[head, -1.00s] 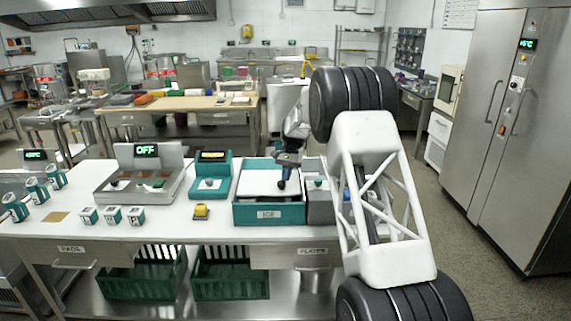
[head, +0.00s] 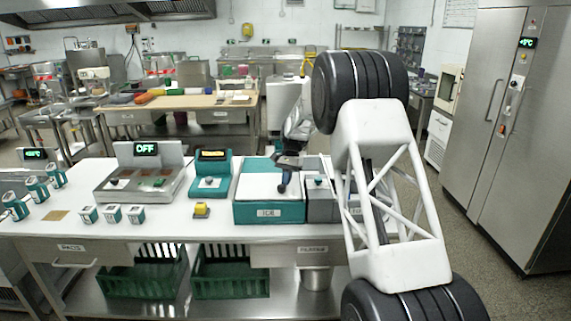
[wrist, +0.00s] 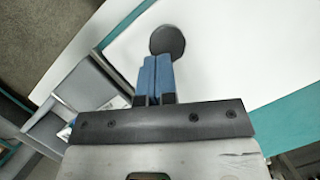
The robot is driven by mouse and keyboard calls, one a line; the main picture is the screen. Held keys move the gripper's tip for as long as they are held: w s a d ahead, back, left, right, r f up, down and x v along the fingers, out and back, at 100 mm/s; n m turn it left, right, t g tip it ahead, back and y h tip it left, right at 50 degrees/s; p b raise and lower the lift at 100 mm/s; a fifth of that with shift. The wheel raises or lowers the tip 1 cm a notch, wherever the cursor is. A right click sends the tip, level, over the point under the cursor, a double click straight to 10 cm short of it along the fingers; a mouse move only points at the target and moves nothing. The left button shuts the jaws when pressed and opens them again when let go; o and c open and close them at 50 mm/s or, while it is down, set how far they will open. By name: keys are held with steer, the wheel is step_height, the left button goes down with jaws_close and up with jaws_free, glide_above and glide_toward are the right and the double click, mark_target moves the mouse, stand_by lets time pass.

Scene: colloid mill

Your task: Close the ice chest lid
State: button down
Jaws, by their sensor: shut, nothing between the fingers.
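The teal ice chest (head: 252,213), labelled ICE, stands on the white counter. Its flat white lid (head: 257,186) lies over the front of the chest top, and a teal strip shows behind it. In the wrist view the white lid (wrist: 225,55) fills much of the picture, with a dark round knob (wrist: 167,41) on it. My gripper (head: 283,187) is low over the right part of the lid. Its blue fingers (wrist: 155,62) are shut together and empty, with their tips right beside the knob; whether they touch it I cannot tell.
A grey box (head: 320,207) stands close to the chest's right side. A scale (head: 143,183) reading OFF stands farther left. The counter in front is mostly clear.

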mark_target(289, 188)
steer(key=shift+f, duration=0.2)
steer(key=shift+w+d, duration=0.45)
steer(key=shift+w, duration=0.35)
steer(key=shift+w+d+r, duration=0.1)
steer(key=shift+w+d, duration=0.15)
steer(key=shift+w, duration=0.25)
steer(key=shift+w+d+r, duration=0.1)
steer(key=shift+w+d, duration=0.15)
steer(key=shift+w, duration=0.25)
steer(key=v, duration=1)
steer(key=shift+w, duration=0.1)
steer(key=shift+w+a+f, duration=0.15)
steer(key=shift+w, duration=1.65)
steer(key=shift+f, duration=0.15)
